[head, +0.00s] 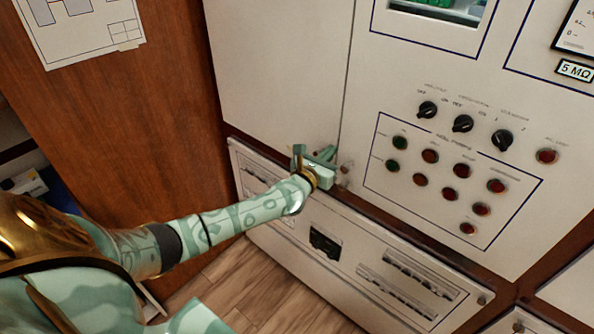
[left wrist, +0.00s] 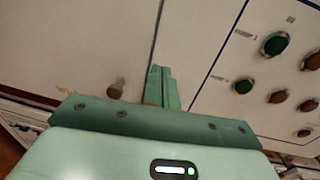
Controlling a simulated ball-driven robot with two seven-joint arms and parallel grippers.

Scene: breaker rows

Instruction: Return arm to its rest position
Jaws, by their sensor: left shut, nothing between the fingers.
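My left arm reaches in from the left in the head view. Its gripper (head: 326,160) is in front of the cabinet, close to the seam between a plain panel (head: 275,70) and the control panel (head: 420,70). In the left wrist view the gripper's fingers (left wrist: 162,88) are together with nothing between them. They point at the cabinet face near the seam; I cannot tell whether they touch it. My right gripper is not in view.
Round push buttons (head: 450,194) and black rotary knobs (head: 463,123) sit to the right of the gripper. A lower panel (head: 325,243) with slots lies beneath. A brown wooden side (head: 140,120) with a paper sheet (head: 85,25) stands left. Wood floor (head: 260,285) shows below.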

